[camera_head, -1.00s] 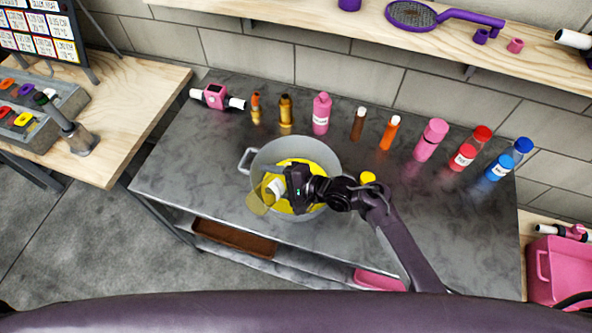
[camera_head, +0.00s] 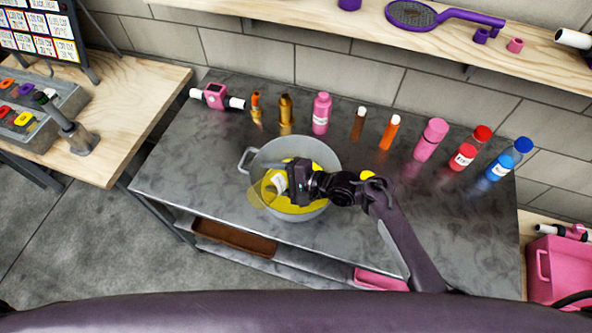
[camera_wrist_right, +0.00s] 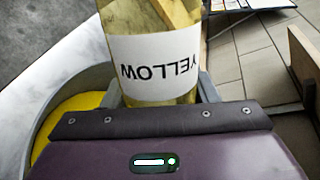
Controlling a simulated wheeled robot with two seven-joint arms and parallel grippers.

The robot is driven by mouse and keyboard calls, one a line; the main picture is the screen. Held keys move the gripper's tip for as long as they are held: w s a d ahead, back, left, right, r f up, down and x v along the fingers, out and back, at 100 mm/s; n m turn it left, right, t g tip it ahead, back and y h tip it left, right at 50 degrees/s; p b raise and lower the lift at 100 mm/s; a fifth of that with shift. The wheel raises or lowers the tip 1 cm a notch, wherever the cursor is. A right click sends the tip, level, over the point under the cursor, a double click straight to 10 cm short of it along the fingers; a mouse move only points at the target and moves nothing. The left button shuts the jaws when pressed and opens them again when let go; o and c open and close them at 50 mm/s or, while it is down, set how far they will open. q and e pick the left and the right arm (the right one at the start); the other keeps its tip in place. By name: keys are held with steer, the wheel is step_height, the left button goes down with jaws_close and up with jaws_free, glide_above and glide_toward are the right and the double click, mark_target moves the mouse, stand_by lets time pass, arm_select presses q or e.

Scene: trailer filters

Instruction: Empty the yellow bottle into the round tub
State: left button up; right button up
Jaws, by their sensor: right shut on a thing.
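The round tub (camera_head: 318,153) is a grey metal pot with a side handle, standing on the dark counter. Yellow liquid lies in it, and it also shows in the right wrist view (camera_wrist_right: 72,108). My right gripper (camera_head: 284,181) is over the tub, shut on the yellow bottle (camera_head: 258,193). The bottle is tilted, with its far end toward the tub's left front rim. In the right wrist view the bottle (camera_wrist_right: 150,60) is see-through with yellowish walls and a white label reading YELLOW; its mouth is out of view. My left gripper is not in view.
A row of bottles stands along the back of the counter (camera_head: 180,150), among them a pink bottle (camera_head: 321,114), a red one (camera_head: 470,150) and a blue one (camera_head: 509,160). A yellow cap (camera_head: 368,175) is right of the tub.

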steer(key=shift+w+d+r+m+g+y, duration=0.4)
steer(key=shift+w+r+m+y, duration=0.35)
steer(key=shift+m, duration=0.25)
stand_by(1.3)
steer(key=shift+s, duration=0.1)
stand_by(0.8)
